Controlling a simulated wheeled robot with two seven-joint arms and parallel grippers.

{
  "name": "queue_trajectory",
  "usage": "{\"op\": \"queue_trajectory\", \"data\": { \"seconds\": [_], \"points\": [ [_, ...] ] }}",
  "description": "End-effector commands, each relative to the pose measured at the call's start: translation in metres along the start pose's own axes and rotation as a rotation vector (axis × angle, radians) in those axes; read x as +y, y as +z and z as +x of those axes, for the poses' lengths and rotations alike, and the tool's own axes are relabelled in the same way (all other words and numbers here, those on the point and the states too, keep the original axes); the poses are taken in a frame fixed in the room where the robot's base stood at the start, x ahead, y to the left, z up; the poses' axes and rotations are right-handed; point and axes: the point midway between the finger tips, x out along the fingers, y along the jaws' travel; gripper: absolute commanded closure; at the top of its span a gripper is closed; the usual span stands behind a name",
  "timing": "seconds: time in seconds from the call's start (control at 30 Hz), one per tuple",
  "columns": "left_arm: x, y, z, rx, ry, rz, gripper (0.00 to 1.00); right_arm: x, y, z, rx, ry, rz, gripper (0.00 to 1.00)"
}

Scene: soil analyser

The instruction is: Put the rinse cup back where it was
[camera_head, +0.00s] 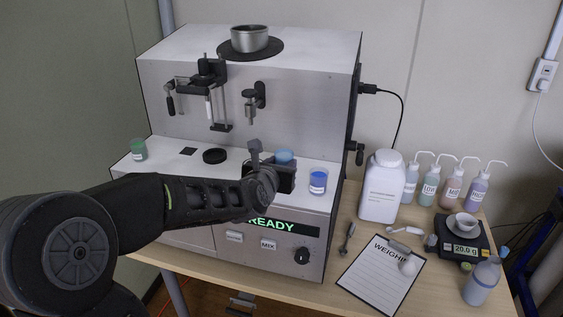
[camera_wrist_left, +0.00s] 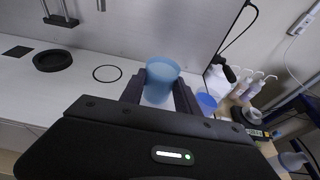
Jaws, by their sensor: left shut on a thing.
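A light blue translucent cup, which looks like the rinse cup (camera_head: 285,156), is between the fingers of my left gripper (camera_head: 277,172) above the analyser's white deck. In the left wrist view the cup (camera_wrist_left: 162,76) is upright, with one finger of the shut gripper (camera_wrist_left: 158,96) on each side. Its lower part is hidden by the gripper, so I cannot tell whether it touches the deck. A thin black ring marking (camera_wrist_left: 107,73) lies on the bare deck to the left of the cup. My right gripper is not in view.
A labelled cup of blue liquid (camera_head: 318,184) stands close to the right of the gripper. A green cup (camera_head: 138,150), a black square (camera_head: 188,151) and a black round holder (camera_head: 214,156) are on the deck to the left. Clamps (camera_head: 252,100) hang on the panel behind.

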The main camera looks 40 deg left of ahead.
Motion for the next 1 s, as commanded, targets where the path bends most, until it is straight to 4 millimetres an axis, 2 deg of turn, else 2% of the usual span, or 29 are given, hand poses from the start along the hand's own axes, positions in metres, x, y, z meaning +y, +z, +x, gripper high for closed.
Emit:
{"op": "queue_trajectory", "data": {
  "seconds": [0.13,0.43,0.93,0.97,1.0],
  "points": [
    [0.000,-0.005,0.002,0.002,0.000,-0.001,1.00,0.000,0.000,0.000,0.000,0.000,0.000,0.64],
    [0.000,-0.034,0.010,0.001,-0.001,0.000,1.00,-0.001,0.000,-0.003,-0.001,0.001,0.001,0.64],
    [-0.001,-0.039,0.012,-0.002,-0.002,0.000,1.00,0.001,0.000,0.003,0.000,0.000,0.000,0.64],
    [-0.001,-0.038,0.011,-0.001,-0.002,-0.001,0.59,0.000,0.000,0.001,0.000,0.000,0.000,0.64],
    [0.000,-0.037,0.011,0.000,-0.002,-0.001,0.56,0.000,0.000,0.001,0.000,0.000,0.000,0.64]
  ]
}}
